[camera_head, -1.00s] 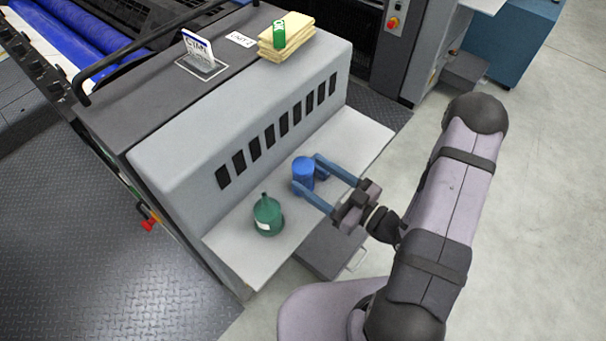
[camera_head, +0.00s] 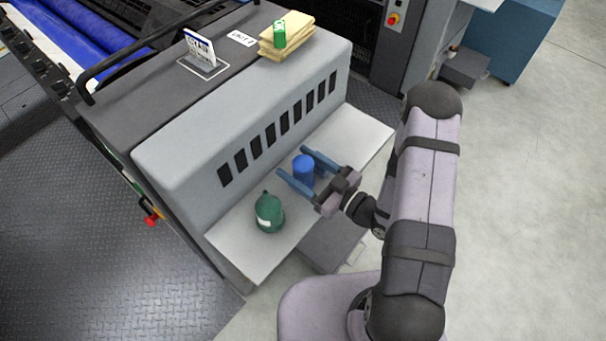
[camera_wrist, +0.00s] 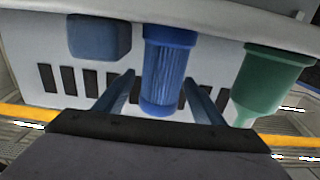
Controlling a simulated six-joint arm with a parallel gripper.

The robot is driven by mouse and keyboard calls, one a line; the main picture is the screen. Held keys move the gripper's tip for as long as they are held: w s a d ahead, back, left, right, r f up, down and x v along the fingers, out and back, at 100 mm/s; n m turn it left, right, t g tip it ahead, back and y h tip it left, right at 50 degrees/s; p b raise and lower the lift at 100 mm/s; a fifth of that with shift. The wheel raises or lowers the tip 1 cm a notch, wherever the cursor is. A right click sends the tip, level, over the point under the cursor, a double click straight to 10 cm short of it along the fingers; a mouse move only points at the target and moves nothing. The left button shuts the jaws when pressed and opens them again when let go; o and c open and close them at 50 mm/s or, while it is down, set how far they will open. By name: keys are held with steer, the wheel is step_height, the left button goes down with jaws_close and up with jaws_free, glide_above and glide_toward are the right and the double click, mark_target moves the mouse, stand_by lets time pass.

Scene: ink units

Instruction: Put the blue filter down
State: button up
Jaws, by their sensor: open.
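The blue filter (camera_head: 303,170), a ribbed cylinder, stands upright on the pale shelf (camera_head: 352,137) on the front of the grey machine. My gripper (camera_head: 293,161) is open, with one finger on each side of the filter. In the wrist view, which looks upside down, the filter (camera_wrist: 170,68) is between the two spread fingers (camera_wrist: 158,79), with gaps visible beside it. Its base meets the shelf edge at the top of that picture.
A rounded blue block (camera_wrist: 98,38) shows on the filter's other side in the wrist view. The vented machine wall (camera_head: 243,135) rises behind. The shelf's right end is clear.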

steer(key=shift+x, duration=1.3)
steer(key=c, duration=1.3)
steer(key=shift+c, duration=0.2)
steer(key=shift+r, duration=0.15)
steer(key=shift+r, duration=4.85)
steer(key=shift+r, duration=0.15)
